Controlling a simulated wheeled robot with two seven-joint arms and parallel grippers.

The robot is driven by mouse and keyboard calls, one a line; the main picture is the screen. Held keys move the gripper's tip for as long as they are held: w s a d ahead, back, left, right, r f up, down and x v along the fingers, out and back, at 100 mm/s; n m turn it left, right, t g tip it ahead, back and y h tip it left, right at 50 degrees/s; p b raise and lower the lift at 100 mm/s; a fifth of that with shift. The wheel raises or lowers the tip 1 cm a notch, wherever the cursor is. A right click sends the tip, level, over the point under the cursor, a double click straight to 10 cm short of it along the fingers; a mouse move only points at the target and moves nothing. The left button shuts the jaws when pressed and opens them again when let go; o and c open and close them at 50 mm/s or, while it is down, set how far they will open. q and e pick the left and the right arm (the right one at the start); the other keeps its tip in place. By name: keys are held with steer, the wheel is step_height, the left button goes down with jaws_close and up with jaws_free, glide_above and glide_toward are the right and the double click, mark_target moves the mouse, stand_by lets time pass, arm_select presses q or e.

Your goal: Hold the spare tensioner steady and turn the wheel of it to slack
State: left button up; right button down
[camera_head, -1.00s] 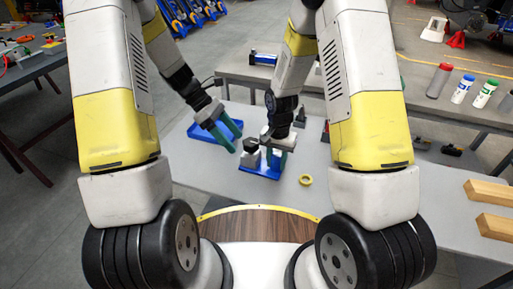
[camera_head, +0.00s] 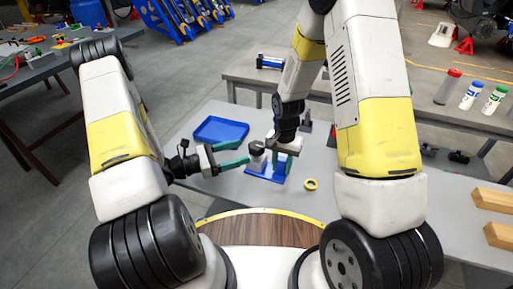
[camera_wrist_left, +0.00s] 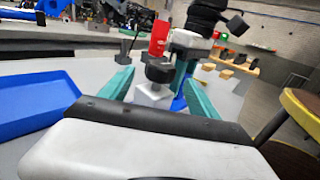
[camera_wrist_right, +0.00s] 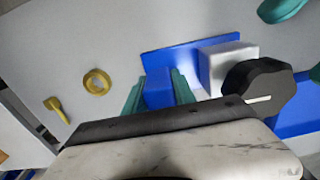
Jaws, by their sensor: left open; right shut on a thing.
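The spare tensioner has a blue base (camera_head: 262,174), a white-grey block (camera_wrist_right: 225,64) and a black wheel (camera_head: 257,147). The wheel faces my left gripper and shows a pale line in the right wrist view (camera_wrist_right: 259,92). My right gripper (camera_head: 287,147) points down over the tensioner. Its teal fingers are shut on a blue upright part (camera_wrist_right: 159,88) of the tensioner. My left gripper (camera_head: 240,156) is open and empty, to the left of the wheel. In the left wrist view the wheel (camera_wrist_left: 160,70) appears between its two fingers, a little ahead of them.
An empty blue tray (camera_head: 221,130) lies on the table behind my left gripper. A yellow ring (camera_head: 311,184) lies right of the tensioner. Wooden blocks (camera_head: 492,199) lie at the right edge. A back table holds several bottles (camera_head: 470,95).

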mark_target(257, 147)
arm_select(q)
steer(key=x, duration=0.7)
steer(key=c, duration=1.4)
